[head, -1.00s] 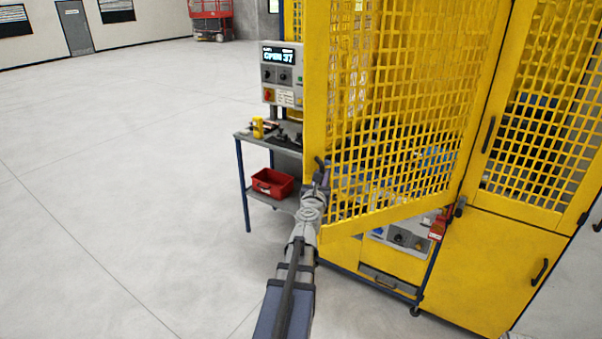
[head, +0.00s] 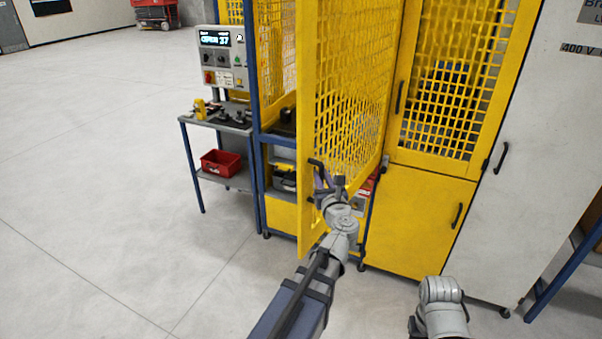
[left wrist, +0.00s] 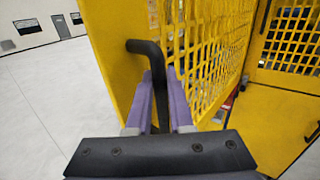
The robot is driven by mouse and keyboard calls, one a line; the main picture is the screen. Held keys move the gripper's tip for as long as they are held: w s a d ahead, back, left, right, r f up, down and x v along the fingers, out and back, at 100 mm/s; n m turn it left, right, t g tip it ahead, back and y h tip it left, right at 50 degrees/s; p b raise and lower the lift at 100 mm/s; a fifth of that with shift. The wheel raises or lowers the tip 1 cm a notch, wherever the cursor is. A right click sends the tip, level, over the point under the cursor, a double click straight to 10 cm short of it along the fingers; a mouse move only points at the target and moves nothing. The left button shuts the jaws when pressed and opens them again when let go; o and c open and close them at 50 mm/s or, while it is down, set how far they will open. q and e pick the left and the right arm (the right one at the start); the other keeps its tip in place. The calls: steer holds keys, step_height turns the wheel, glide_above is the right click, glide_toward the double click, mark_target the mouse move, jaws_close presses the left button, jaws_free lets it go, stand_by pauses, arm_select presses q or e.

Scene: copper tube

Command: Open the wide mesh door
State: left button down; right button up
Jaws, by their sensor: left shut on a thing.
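The wide mesh door (head: 308,105) is yellow with a mesh panel. It stands swung out from the machine, its free edge towards me and its far edge near the narrower mesh door. Its black handle (head: 315,162) sits low near the free edge and also shows in the left wrist view (left wrist: 143,47). My left gripper (head: 324,180) is shut on this handle. In the left wrist view its purple fingers (left wrist: 163,88) lie on both sides of the handle's bar. A link of my right arm shows at the lower right, but its gripper does not.
A blue-framed opening is visible left of the door. A side table (head: 183,120) with a red bin (head: 221,163) stands further left, below a control panel (head: 222,55). The narrower mesh door (head: 437,90) and a white cabinet (head: 535,120) are right. The left floor is clear.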

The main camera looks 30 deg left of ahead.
arm_select(q)
steer(key=shift+w+d, duration=0.1)
steer(key=shift+d, duration=1.75)
arm_select(e)
steer(key=shift+s+d, duration=0.1)
steer(key=shift+d, duration=0.2)
arm_select(q)
steer(key=c, duration=0.8)
jaws_free()
